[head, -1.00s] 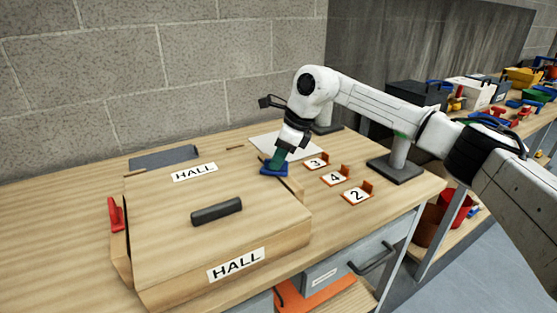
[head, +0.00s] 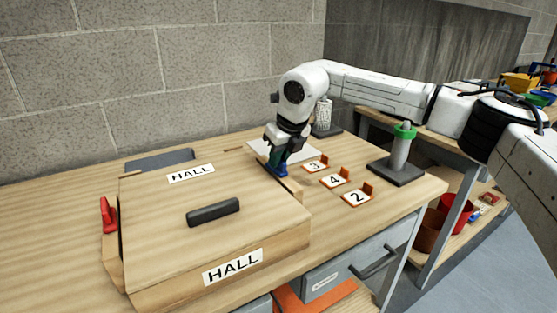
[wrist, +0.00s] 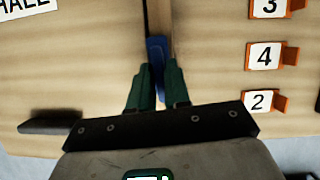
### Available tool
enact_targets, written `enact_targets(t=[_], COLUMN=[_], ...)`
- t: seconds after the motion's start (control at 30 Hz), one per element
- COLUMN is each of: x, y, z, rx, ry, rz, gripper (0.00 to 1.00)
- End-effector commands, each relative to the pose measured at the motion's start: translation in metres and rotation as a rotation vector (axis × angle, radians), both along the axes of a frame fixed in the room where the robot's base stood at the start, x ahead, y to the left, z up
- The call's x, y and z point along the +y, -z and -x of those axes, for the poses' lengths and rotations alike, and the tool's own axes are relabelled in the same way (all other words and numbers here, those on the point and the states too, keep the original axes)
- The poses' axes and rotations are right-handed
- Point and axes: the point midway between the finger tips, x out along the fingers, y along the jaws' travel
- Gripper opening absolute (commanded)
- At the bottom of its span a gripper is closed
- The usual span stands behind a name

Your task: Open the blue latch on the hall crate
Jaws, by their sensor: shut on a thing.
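The hall crate is a wide wooden box with a lid (head: 150,230) marked HALL, at the left of the bench in the head view. The blue latch (head: 280,171) is at the crate's right edge, and the wrist view shows it as a narrow blue bar (wrist: 156,52) lying along that edge. My gripper (head: 277,165) reaches down over it, its green fingertips (wrist: 158,72) closed on either side of the latch. The fingers hide part of the latch. A red latch (head: 108,215) stands at the crate's left side.
A dark handle (head: 213,212) sticks up from the lid. Orange holders with number cards 3 (head: 315,165), 4 (head: 334,180) and 2 (head: 357,196) stand just right of the crate. A post with a green ring (head: 404,148) stands behind them. The bench front right is clear.

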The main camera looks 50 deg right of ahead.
Motion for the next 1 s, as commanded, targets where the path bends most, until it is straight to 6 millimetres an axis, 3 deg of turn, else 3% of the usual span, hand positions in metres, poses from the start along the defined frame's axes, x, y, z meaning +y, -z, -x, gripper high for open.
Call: enact_targets(t=[0.6, 0.63, 0.8, 1.0], x=[-0.0008, -0.0008, -0.0007, -0.0005], y=[-0.0004, -0.0004, -0.0003, -0.0001], z=[0.0002, 0.0002, 0.0002, 0.0002], rx=[0.001, 0.001, 0.001, 0.001], ry=[0.039, 0.039, 0.038, 0.038], rz=[0.001, 0.001, 0.001, 0.0], gripper=[0.0, 0.2, 0.36, 0.38])
